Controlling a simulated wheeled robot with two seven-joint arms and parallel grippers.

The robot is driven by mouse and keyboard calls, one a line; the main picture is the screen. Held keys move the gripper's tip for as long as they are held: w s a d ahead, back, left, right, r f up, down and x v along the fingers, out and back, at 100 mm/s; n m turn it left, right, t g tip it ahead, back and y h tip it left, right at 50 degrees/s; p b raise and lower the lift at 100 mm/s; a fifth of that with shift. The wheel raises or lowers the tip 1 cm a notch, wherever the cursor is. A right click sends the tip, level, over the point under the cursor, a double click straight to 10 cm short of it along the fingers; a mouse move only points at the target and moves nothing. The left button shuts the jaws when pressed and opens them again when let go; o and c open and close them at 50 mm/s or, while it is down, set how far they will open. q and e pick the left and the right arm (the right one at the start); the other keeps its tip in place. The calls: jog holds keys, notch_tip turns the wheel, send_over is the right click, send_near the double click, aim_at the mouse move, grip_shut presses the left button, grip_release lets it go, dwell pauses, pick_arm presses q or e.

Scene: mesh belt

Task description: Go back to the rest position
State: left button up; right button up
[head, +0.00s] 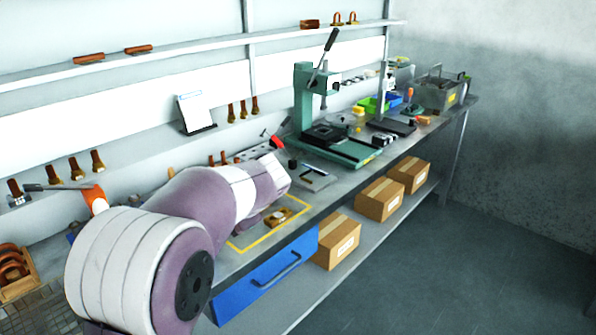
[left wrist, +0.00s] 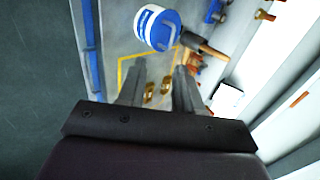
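My left arm comes in from the left over the workbench in the head view and hides part of it. My left gripper (left wrist: 159,66) shows in the left wrist view with its two fingers apart, pointing down toward the bench. Two small brass pieces (left wrist: 149,92) show between the fingers. They seem to lie on the bench, and the fingers do not appear closed on them. In the head view a small brass part (head: 278,216) lies inside a yellow outlined square (head: 240,246) below the arm's end. My right gripper is in neither view.
A green press (head: 303,100) stands mid-bench, with bins (head: 372,105) beyond it. A blue drawer (head: 265,284) and cardboard boxes (head: 380,199) are below. A white-and-blue tub (left wrist: 157,28) and a hammer (left wrist: 200,45) show near my left gripper. The floor at right is clear.

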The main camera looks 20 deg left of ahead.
pick_arm(q)
jog(key=s+d+f+n+h+p, duration=0.25)
jog(key=s+d+f+h, duration=0.35)
jog(key=d+f, duration=0.35)
jog(key=s+d+n+g+h+p, duration=0.2)
jog(key=s+d+p, duration=0.3)
jog(key=s, duration=0.5)
jog(key=shift+s+d, duration=0.35)
jog(key=shift+d, duration=0.8)
